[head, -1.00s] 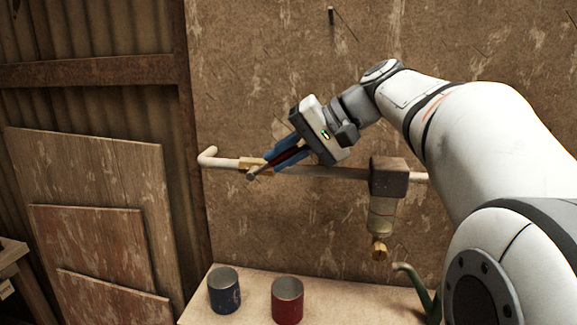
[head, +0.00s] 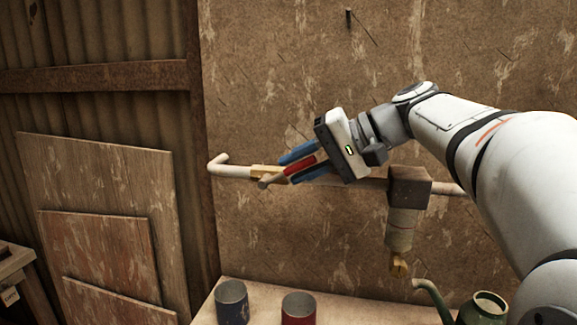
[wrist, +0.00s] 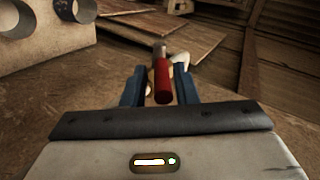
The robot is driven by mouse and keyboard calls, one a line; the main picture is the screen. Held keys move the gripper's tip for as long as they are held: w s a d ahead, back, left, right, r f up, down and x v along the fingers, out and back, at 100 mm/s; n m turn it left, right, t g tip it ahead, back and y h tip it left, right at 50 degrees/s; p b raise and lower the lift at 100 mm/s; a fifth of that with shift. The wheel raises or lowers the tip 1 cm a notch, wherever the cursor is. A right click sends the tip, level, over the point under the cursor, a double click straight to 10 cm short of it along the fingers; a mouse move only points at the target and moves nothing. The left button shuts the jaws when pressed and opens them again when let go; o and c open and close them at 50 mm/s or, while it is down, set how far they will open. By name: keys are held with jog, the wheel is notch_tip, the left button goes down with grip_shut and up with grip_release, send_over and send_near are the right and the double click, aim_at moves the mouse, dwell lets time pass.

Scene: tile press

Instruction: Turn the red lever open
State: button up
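The red lever (head: 300,166) sits on a brass valve (head: 264,171) in the pale pipe on the wall, and slants up and right from its pale pivot end, roughly along the pipe. My gripper (head: 287,170) is at the lever, with one blue finger above it and one below. In the wrist view the red lever (wrist: 162,82) stands between the two blue fingers of my gripper (wrist: 160,72), with a gap on each side. The gripper is open around it. My gripper's body hides the pipe behind it.
A brown box fitting (head: 409,186) with a hanging cylinder and brass tip is right of the valve. Below stands a bench (head: 262,297) with a blue can (head: 232,304), a red can (head: 299,310) and a green watering can (head: 484,308). Boards (head: 100,190) lean at left.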

jog(key=shift+o, duration=0.7)
jog(key=shift+s+a, duration=0.1)
jog(key=shift+s, duration=0.1)
jog(key=v, duration=0.7)
jog(key=shift+d+r, duration=0.2)
jog(key=shift+d, duration=0.15)
jog(key=shift+c, duration=0.3)
